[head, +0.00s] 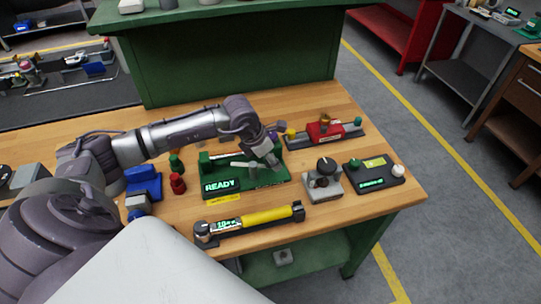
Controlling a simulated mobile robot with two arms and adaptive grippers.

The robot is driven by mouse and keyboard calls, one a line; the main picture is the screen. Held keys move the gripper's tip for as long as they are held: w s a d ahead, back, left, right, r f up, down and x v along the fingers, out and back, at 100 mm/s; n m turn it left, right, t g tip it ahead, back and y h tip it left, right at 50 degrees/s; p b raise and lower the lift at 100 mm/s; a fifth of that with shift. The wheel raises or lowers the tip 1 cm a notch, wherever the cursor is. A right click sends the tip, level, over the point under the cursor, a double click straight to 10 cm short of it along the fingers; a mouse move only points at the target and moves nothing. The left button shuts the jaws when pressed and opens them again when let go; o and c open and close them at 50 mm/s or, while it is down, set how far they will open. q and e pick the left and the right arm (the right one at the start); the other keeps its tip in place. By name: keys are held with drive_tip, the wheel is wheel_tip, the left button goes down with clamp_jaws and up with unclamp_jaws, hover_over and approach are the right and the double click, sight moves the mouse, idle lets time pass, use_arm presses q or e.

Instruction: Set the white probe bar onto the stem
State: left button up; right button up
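A pale bar, which looks like the white probe bar (240,164), lies across the green fixture (247,179) with the lit READY display. My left gripper (274,161) reaches down from the left over the right part of this fixture, close to the bar's right end. Its fingertips are small and partly hidden, so I cannot tell whether they are open or touch the bar. I cannot clearly make out the stem; the gripper and wrist cover part of the fixture. My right gripper is not in view.
A grey block with a black knob (323,179) and a dark panel with a display (374,176) stand to the right. A red clamp (324,129) is behind. A yellow-barred tool (250,219) lies in front. Blue and red pieces are left of the fixture.

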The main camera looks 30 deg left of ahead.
use_arm(q)
drive_tip(key=shift+f, duration=0.1)
clamp_jaws()
idle(0.3)
